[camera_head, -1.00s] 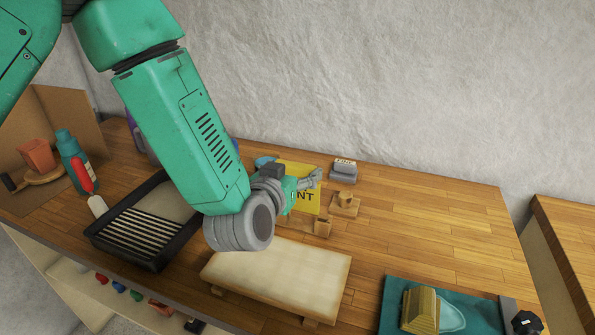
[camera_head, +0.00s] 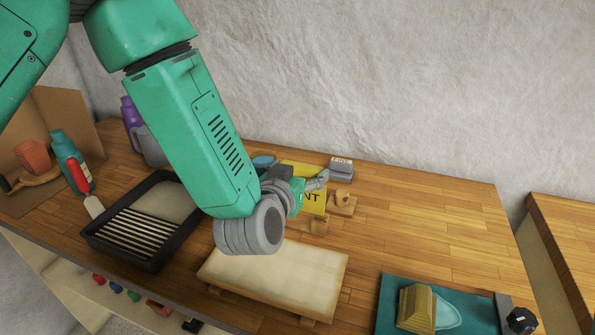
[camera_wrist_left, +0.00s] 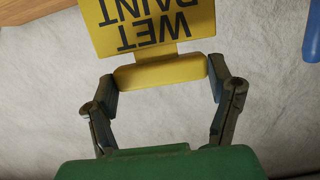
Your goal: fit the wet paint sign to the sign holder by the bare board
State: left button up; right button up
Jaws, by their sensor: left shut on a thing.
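The yellow wet paint sign (camera_head: 316,203) stands roughly upright behind my left forearm, partly hidden by it. My left gripper (camera_head: 320,180) is at the top of the sign. In the left wrist view, the fingers of the gripper (camera_wrist_left: 162,75) are shut on the yellow grip bar of the sign (camera_wrist_left: 152,28). A wooden holder (camera_head: 319,226) is just behind the bare board (camera_head: 275,278), below the sign in the picture. I cannot tell whether the sign's lower edge touches it. My right gripper is not in view.
A wooden block with a round knob (camera_head: 342,201) and a grey block marked FINE (camera_head: 341,170) are close by on the right. A black paint tray (camera_head: 112,256) is left. A teal mat (camera_head: 391,298) is front right. The bench's right part is clear.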

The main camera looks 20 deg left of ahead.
pick_arm(q)
jog(key=shift+d, duration=0.1)
jog(key=shift+d+f, duration=0.15)
jog(key=shift+d, duration=0.1)
jog(key=shift+d+f+b, duration=0.15)
jog(key=shift+f+b, duration=0.05)
jog(key=shift+b, duration=0.1)
jog(key=shift+a+r+p, duration=0.2)
jog(key=shift+a+p, duration=0.1)
jog(key=shift+a, duration=0.05)
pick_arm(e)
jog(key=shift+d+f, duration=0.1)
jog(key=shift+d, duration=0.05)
pick_arm(q)
jog(key=shift+d, duration=0.2)
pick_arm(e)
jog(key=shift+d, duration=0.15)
pick_arm(q)
jog(key=shift+a, duration=0.6)
